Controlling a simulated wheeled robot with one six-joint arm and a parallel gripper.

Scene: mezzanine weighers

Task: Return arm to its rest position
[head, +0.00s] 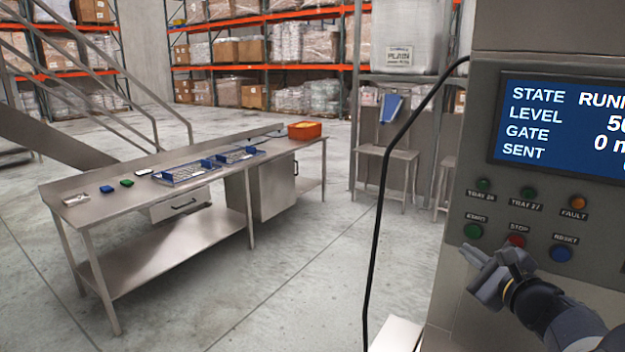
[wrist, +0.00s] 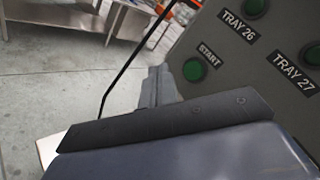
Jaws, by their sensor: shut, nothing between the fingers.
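My gripper (head: 478,277) is at the lower right in the head view, close in front of the grey control panel (head: 473,204). Its fingers are shut with nothing between them, and they point left, just below the green START button (head: 473,231). In the wrist view the gripper (wrist: 155,84) shows as a dark grey shape left of the START button (wrist: 194,70). I cannot tell whether it touches the panel. The panel screen (head: 560,125) reads STATE, LEVEL, GATE and SENT, its right side cut off. My arm covers the panel's lower right.
The red STOP button (head: 516,240) and blue RESET button (head: 561,254) are near my gripper. A black cable (head: 385,170) hangs left of the panel. A steel workbench (head: 215,190) with small trays stands farther left. Open concrete floor (head: 300,270) lies between.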

